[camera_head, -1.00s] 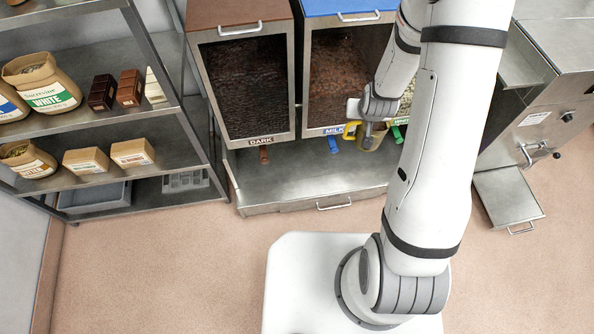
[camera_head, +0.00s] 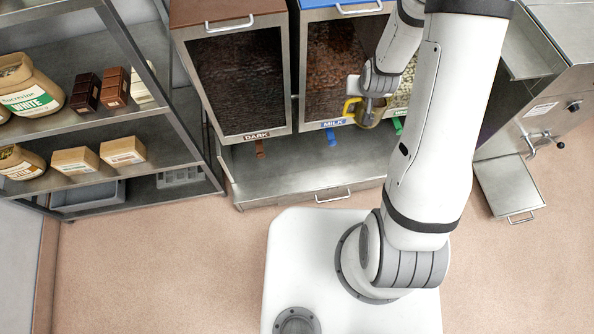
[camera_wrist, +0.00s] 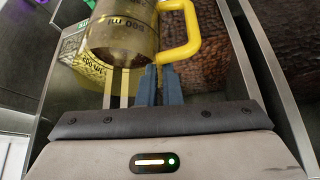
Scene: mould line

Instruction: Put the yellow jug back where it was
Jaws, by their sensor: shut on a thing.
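The jug (camera_head: 372,117) has a see-through, yellowish-brown body and a yellow handle (camera_head: 350,106). In the camera_head view it hangs in front of the bins, right of the MILK label (camera_head: 334,123). My gripper (camera_head: 367,102) is shut on the jug, holding it above the metal ledge. In the camera_wrist view the jug (camera_wrist: 118,38) is at the top, its volume marking upside down and its yellow handle at right.
The DARK bin (camera_head: 240,80) and MILK bin (camera_head: 330,70) stand behind the steel ledge (camera_head: 285,175), which looks bare. Coloured levers (camera_head: 331,138) stick out below the bins. A shelf rack (camera_head: 110,125) with packages is at left. A steel machine (camera_head: 550,120) with a low flap is at right.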

